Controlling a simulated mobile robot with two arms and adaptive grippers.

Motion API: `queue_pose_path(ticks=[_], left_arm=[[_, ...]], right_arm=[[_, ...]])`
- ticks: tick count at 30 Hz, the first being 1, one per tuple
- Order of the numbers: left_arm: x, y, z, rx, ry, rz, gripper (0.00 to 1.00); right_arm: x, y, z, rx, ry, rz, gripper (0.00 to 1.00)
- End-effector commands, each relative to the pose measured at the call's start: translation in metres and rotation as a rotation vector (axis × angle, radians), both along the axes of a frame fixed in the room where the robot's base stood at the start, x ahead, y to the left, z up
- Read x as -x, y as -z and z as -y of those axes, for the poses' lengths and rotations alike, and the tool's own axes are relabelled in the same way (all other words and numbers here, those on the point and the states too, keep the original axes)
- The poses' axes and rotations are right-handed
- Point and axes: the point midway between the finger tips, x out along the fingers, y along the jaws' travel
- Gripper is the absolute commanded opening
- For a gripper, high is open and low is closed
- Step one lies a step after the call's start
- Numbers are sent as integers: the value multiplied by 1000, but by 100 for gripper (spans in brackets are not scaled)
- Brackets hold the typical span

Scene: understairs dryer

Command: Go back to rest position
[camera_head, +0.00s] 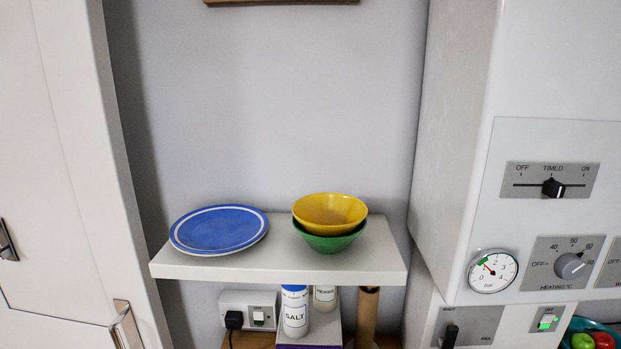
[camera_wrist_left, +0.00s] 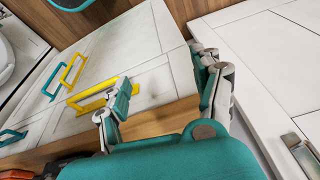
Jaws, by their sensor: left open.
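My left gripper (camera_wrist_left: 160,105) shows in the left wrist view with its two fingers spread apart and nothing between them. White cabinet fronts with yellow handles (camera_wrist_left: 92,97) and teal handles (camera_wrist_left: 50,84) lie beyond its fingers, and a wooden surface (camera_wrist_left: 160,121) runs behind them. I cannot tell the distance from the fingers to the cabinet fronts. Neither gripper shows in the head view, and my right gripper is in no view.
A white shelf (camera_head: 280,268) holds a blue plate (camera_head: 219,230) and a yellow bowl (camera_head: 329,210) stacked in a green bowl (camera_head: 330,242). A salt container (camera_head: 295,312) stands below. A white door (camera_head: 62,150) is left; a boiler panel (camera_head: 540,220) is right.

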Motion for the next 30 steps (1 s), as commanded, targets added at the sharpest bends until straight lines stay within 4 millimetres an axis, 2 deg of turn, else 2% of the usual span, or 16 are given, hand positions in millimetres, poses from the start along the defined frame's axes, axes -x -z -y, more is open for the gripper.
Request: queue_pose_path(ticks=[1, 5, 8, 11, 15, 18, 21, 25, 27, 30], left_arm=[[-1, 18, 0, -1, 0, -10, 67], [-2, 61, 1, -1, 3, -25, 67], [0, 103, 2, -2, 5, -42, 67], [9, 157, 1, -5, 9, -64, 67], [40, 247, -4, -8, 16, -102, 67], [72, 304, -8, -11, 22, -127, 67], [110, 349, -15, -15, 28, -150, 67], [155, 386, -23, -19, 33, -173, 67], [173, 397, -27, -20, 36, -181, 67], [188, 405, -30, -22, 39, -187, 67]], right_arm=[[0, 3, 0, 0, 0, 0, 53], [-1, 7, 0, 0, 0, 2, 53], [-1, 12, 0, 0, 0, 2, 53], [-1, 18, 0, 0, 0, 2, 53], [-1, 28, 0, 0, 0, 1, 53], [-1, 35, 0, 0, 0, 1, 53], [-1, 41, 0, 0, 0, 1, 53], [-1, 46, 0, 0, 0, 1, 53], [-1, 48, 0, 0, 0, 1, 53], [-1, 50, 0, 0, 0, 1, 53]])
